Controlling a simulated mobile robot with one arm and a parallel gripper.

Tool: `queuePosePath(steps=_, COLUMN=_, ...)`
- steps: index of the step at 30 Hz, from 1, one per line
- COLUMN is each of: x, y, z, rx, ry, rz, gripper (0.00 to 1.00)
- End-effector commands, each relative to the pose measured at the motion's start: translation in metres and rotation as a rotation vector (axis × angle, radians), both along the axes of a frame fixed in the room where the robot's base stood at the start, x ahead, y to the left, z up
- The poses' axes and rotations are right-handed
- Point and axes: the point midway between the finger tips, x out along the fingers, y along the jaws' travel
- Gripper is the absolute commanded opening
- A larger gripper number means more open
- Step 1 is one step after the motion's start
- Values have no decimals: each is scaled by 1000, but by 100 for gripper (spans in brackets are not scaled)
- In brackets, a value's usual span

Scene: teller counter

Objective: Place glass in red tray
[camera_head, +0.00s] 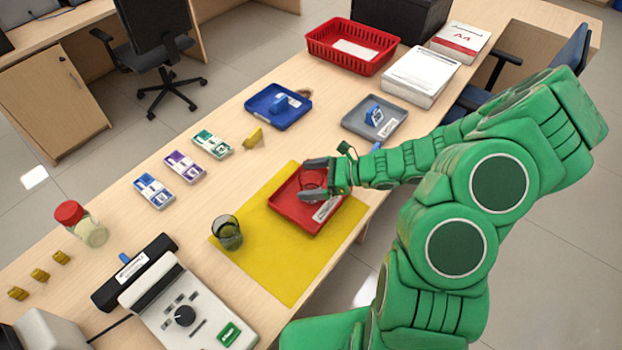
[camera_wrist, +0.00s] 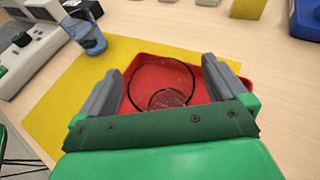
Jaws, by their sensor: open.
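The red tray (camera_head: 287,206) lies on the yellow mat (camera_head: 255,262). A clear glass (camera_wrist: 163,88) stands in the tray, its round rim and smaller base visible from above in the wrist view. My gripper (camera_head: 313,179) is over the tray, open, with one finger on each side of this glass; in the wrist view the fingers (camera_wrist: 160,72) look spread wider than the glass. A second, dark-tinted glass (camera_head: 227,233) stands upright on the mat's left corner, outside the tray; it also shows in the wrist view (camera_wrist: 88,38).
A blue tray (camera_head: 278,107) and a grey tray (camera_head: 375,120) lie farther back, with a red basket (camera_head: 352,46) behind. A counting machine (camera_head: 187,305) stands front left. A red-lidded jar (camera_head: 82,222) and several card packs are at left. The mat's front part is clear.

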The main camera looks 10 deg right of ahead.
Motion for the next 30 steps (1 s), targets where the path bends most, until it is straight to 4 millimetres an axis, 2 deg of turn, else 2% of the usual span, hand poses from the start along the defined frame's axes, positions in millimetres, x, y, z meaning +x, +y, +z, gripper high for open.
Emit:
queuePosePath(steps=8, x=-5, y=-25, z=10, rx=-1, ry=-3, rz=-2, gripper=99)
queuePosePath(steps=21, x=-19, y=-81, z=30, rx=-3, ry=-1, rz=-2, gripper=99)
queuePosePath(steps=30, x=-26, y=-106, z=40, rx=0, ry=1, rz=0, gripper=99)
